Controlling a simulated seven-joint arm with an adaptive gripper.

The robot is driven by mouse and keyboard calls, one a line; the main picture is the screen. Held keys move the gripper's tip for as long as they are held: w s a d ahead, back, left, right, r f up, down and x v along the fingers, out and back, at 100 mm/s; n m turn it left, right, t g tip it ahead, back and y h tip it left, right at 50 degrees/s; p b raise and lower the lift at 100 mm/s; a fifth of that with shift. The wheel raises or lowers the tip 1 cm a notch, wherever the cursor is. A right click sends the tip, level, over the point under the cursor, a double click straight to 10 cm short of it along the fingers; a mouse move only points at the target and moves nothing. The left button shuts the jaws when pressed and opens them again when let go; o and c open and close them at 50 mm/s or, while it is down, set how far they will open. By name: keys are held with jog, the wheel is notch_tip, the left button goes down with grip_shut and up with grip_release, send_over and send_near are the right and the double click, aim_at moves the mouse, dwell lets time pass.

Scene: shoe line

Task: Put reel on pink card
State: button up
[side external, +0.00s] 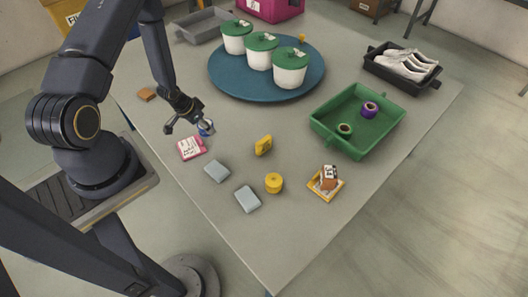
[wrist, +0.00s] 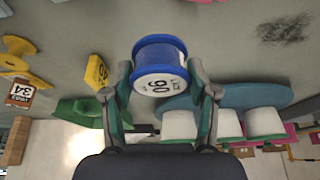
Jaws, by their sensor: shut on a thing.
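A blue reel (side external: 206,129) with a white label end is between the fingers of my gripper (side external: 187,119) in the side view. In the wrist view the reel (wrist: 160,66) sits between both fingertips of my gripper (wrist: 160,84), its printed white face towards the camera. My gripper is shut on it. The pink card (side external: 191,148) lies on the table just below and left of the reel in the side view, apart from it. It has a white printed area. Whether the reel touches the table is hard to tell.
Two grey-blue blocks (side external: 247,199), a yellow reel (side external: 273,183) and a yellow tag (side external: 263,145) lie nearby. A green tray (side external: 347,151) holds two reels. A blue round board (side external: 224,84) bears white pots with green lids. The table between card and tag is bare.

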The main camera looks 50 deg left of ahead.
jog(key=n, duration=0.2)
send_over(193, 144)
jog(key=s, duration=0.1)
jog(key=shift+y, duration=0.4)
jog(key=f, duration=0.8)
jog(key=shift+s+d+f, duration=0.15)
jog(key=shift+d+f, duration=0.1)
jog(key=shift+f, duration=0.15)
jog(key=o, duration=1.2)
jog(key=shift+f, duration=0.1)
jog(key=shift+c, duration=0.2)
